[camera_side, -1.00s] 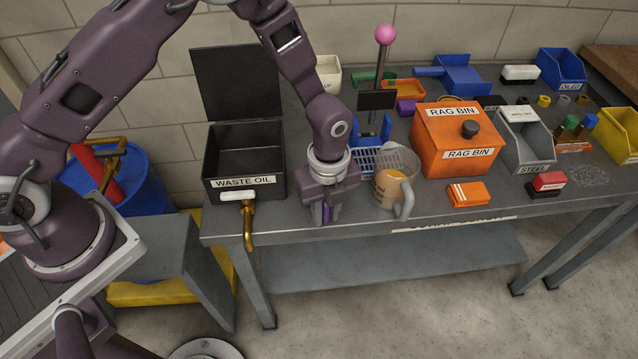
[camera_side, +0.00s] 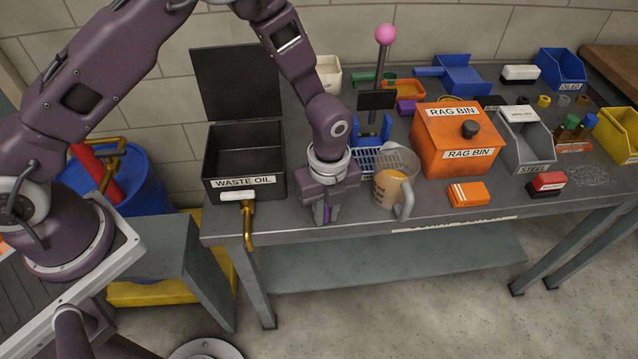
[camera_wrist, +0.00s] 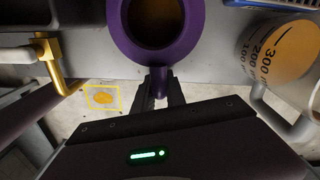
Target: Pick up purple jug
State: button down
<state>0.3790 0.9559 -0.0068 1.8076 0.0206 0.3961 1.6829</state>
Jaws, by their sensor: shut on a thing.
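The purple jug (camera_wrist: 118,30) stands on the grey bench, seen from above in the wrist view, with dark brown contents inside its round rim. Its handle (camera_wrist: 158,82) points toward my gripper. My gripper (camera_wrist: 160,98) is shut on that handle, with one dark finger on each side. In the side view my gripper (camera_side: 327,218) points down at the front edge of the bench. Only a small purple patch (camera_side: 327,213) of the jug shows there between the fingers; the rest is hidden behind my gripper.
A clear measuring jug (camera_side: 393,178) with orange liquid stands close to the right of my gripper. The black waste oil bin (camera_side: 215,165) with a brass tap (camera_side: 249,225) is to the left. An orange rag bin (camera_side: 440,150) stands farther right.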

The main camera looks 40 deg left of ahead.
dwell(0.7)
notch_tip(320, 180, up, 10)
jog(key=shift+w+a+f, duration=0.1)
jog(key=shift+a+f, duration=0.05)
jog(key=a+r+n, duration=0.2)
jog(key=a+n, duration=0.7)
jog(key=n, duration=0.3)
jog(key=s+a+r+n, duration=0.1)
jog(key=a+r+n, duration=0.1)
jog(key=a+n, duration=0.8)
jog(key=shift+r+n, duration=0.4)
jog(key=shift+n, duration=0.5)
jog(key=shift+d, duration=0.1)
